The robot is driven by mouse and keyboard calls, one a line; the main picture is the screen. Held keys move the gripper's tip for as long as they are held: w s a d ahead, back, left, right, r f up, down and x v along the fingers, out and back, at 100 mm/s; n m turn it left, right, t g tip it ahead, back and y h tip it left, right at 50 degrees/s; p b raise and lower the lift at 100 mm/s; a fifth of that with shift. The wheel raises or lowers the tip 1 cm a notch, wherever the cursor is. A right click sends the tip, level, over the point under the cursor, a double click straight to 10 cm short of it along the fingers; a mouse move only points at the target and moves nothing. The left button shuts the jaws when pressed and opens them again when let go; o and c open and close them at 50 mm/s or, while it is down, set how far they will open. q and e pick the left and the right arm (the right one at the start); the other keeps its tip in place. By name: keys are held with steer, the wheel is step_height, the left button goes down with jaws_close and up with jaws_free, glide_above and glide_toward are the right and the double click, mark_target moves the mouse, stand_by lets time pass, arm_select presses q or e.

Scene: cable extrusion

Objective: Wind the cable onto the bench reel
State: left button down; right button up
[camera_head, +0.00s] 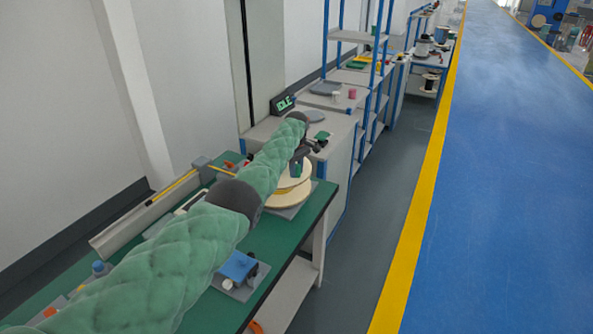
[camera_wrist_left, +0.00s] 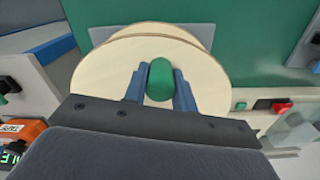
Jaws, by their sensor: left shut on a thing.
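The bench reel (camera_head: 290,197) has pale wooden round flanges and stands at the far end of the green bench. In the left wrist view the reel (camera_wrist_left: 100,75) fills the middle, with a green knob (camera_wrist_left: 160,80) on its face. My left gripper (camera_wrist_left: 160,88) has its two blue-grey fingers on either side of this knob, shut on it. In the head view my left gripper (camera_head: 300,158) is small and partly hidden by my arm, above the reel. A thin yellow line, perhaps the cable (camera_head: 172,189), runs along a grey trough. Cable on the reel cannot be made out.
The green bench (camera_head: 262,244) carries a blue block on a grey plate (camera_head: 238,268) near its front edge. A display reading "IDLE" (camera_head: 284,103) stands on a cabinet beyond the reel. Shelves line the wall farther off. The blue floor (camera_head: 500,180) at right is clear.

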arm_select(q)
steer(key=c, duration=1.1)
jaws_free()
steer(key=shift+a, duration=0.1)
steer(key=shift+c, duration=0.2)
steer(key=shift+r, duration=0.1)
steer(key=shift+r, duration=0.25)
step_height(320, 180, up, 6)
steer(key=shift+f+b, duration=0.1)
steer(key=shift+b, duration=0.7)
steer(key=shift+r, duration=0.7)
arm_select(e)
steer(key=shift+w+a+r, duration=0.1)
steer(key=shift+a+r, duration=0.05)
steer(key=shift+r, duration=0.55)
steer(key=shift+w+a+r, duration=0.1)
steer(key=shift+a+r, duration=0.1)
steer(key=shift+r, duration=0.55)
steer(key=shift+a+r, duration=0.15)
steer(key=shift+r, duration=0.55)
